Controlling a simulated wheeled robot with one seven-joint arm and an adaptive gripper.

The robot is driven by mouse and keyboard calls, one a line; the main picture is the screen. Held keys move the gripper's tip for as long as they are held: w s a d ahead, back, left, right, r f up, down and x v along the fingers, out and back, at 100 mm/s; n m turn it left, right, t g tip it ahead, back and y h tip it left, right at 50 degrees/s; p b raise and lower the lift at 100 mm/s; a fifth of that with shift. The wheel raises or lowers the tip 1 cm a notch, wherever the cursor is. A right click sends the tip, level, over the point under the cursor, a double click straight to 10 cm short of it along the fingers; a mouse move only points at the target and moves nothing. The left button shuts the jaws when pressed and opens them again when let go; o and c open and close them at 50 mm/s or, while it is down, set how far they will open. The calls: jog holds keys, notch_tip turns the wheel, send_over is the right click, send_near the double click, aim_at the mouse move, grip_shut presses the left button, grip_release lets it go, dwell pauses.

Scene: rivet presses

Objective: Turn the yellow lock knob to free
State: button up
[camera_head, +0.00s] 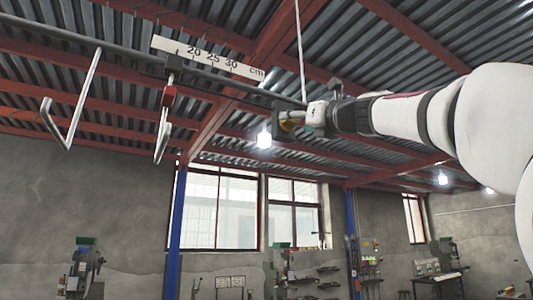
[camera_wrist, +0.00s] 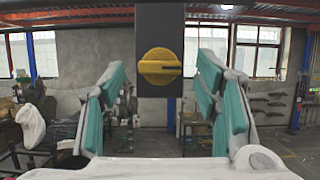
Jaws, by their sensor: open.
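In the head view the block (camera_head: 290,130) hangs beside my gripper (camera_head: 316,116), with a bit of yellow showing. In the wrist view my gripper (camera_wrist: 162,73) is open, its teal-padded fingers standing apart left and right of the knob. Neither finger seems to touch it. I cannot tell the exact depth gap.
A long overhead bar (camera_head: 120,54) carries a white scale (camera_head: 208,58) marked 20, 25, 30 cm and a red piece (camera_head: 168,96). A bent metal hook (camera_head: 75,110) hangs at the left. Presses (camera_head: 84,262) and benches stand far below.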

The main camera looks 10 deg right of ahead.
aim_at(287, 125)
jog(key=shift+p+x, duration=0.35)
jog(key=shift+x, duration=0.85)
jog(key=shift+c, duration=0.6)
jog(key=c, duration=1)
